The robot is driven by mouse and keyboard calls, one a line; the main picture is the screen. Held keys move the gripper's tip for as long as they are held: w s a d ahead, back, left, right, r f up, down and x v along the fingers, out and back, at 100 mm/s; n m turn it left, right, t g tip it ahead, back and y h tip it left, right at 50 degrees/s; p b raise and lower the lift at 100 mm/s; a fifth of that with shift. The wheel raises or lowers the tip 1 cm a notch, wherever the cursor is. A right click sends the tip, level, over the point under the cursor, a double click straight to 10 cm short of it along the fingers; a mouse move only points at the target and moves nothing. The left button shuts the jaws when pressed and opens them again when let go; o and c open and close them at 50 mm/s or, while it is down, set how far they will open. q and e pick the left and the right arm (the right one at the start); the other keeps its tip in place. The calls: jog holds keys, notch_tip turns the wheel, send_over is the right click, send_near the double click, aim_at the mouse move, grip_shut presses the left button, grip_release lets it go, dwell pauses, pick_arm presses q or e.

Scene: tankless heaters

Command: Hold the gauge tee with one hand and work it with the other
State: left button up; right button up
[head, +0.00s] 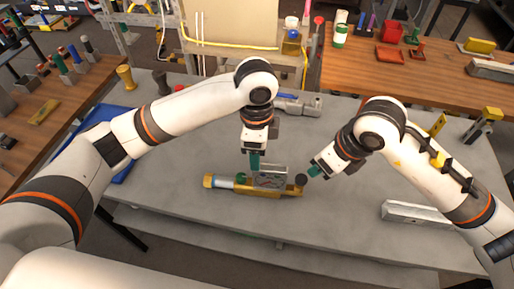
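My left gripper (254,162) points down with green fingertips, right at the frame's left side; contact and finger gap are unclear. My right gripper (314,171) comes from the right, its green tip just beside the black knob, seemingly apart from it. Its finger gap does not show clearly.
A grey metal tool (298,103) lies behind my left wrist. A pale metal block (415,213) lies at the right of the grey table (340,230). A blue tray (120,172) is at the left. Wooden benches with small items stand behind. The table front is clear.

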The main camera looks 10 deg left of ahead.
aim_at(257, 178)
pick_arm(q)
jog(key=shift+s+f, duration=0.15)
jog(key=shift+f, duration=0.2)
notch_tip(257, 178, down, 11)
jog(key=shift+f, duration=0.2)
grip_shut()
